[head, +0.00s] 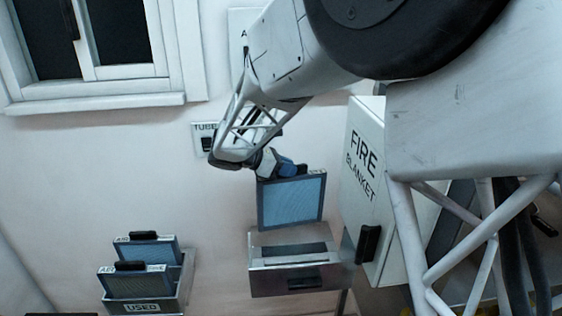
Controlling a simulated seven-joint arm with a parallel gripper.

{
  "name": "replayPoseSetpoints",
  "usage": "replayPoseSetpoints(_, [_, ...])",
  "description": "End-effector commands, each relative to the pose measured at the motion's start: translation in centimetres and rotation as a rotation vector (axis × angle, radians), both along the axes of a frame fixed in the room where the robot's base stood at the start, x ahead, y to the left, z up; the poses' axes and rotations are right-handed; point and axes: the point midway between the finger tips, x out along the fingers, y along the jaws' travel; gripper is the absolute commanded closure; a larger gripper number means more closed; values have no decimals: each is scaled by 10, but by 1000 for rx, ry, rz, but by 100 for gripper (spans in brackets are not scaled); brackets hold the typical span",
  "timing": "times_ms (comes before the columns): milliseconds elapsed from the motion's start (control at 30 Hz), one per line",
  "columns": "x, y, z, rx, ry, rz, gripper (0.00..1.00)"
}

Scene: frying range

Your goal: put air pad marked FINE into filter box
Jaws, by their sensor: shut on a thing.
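My gripper (281,168) is shut on the top edge of a blue-framed air pad (291,203) with a light blue face. The pad hangs upright just above a metal box (263,282) with a dark slot in its top, which looks like the filter box. The pad's lower edge is close to the back of the slot; I cannot tell whether it has entered. No marking on the held pad can be read, since the gripper covers its top edge.
A bin marked USED (143,307) at lower left holds two similar pads (146,248). A white FIRE BLANKET box (362,170) stands close to the right of the held pad.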

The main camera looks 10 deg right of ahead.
Motion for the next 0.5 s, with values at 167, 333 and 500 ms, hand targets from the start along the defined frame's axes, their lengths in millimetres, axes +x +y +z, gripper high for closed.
replayPoseSetpoints(167, [11, -4, -46, -9, 6, -82, 100])
replayPoseSetpoints(333, [16, -9, -97, -14, 4, -119, 100])
replayPoseSetpoints(500, [17, -13, -132, -17, 2, -145, 100])
